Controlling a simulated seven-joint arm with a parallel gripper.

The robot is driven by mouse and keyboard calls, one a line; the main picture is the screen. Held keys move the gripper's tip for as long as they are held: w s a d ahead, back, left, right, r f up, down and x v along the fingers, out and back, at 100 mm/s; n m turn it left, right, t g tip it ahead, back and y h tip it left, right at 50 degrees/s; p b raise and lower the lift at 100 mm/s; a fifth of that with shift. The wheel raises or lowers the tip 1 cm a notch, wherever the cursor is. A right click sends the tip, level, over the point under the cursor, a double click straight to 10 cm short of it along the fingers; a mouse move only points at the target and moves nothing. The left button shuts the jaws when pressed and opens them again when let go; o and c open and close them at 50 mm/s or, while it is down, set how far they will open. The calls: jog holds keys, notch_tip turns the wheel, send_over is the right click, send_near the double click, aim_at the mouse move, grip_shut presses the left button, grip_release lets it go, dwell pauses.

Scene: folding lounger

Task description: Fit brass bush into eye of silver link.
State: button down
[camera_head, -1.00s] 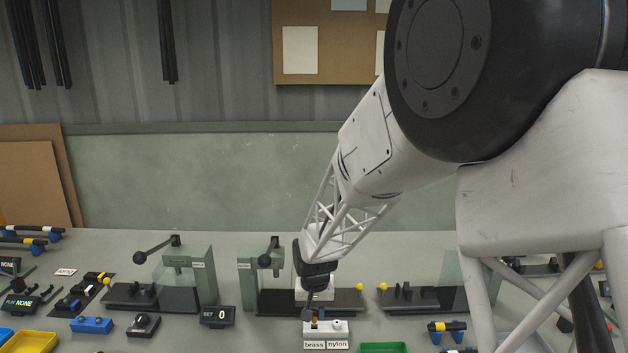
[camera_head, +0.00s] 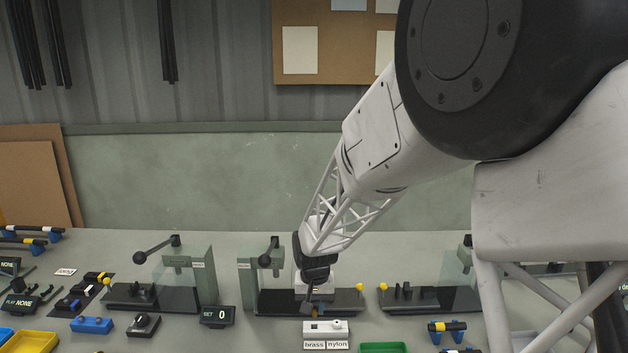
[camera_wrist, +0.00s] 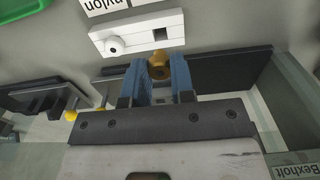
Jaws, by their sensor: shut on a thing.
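The brass bush (camera_wrist: 159,65) is held between the blue fingertips of my gripper (camera_wrist: 160,72) in the wrist view. In the head view my gripper (camera_head: 312,303) is just behind and above the white bush holder (camera_head: 326,334), with the bush small between its tips. The wrist view shows the holder (camera_wrist: 140,40) with an empty square socket and a white nylon bush (camera_wrist: 115,44) in its other place. The bush is clear of the holder. I cannot make out the silver link or its eye in either view.
A press station with a dark base (camera_head: 345,302) and yellow knob stands right behind my gripper. Another station (camera_head: 400,297) is to its right. A green tray (camera_head: 384,348) lies at the front, and a display (camera_head: 217,316) reading 0 stands to the left.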

jog(key=w+d+r, duration=0.2)
jog(key=w+r, duration=0.4)
jog(key=w, duration=0.5)
jog(key=shift+r, duration=0.2)
jog(key=shift+f, duration=0.1)
jog(key=shift+f, duration=2.75)
jog(key=shift+f, duration=1.4)
dwell(1.7)
dwell(0.4)
jog(key=c, duration=0.9)
grip_release()
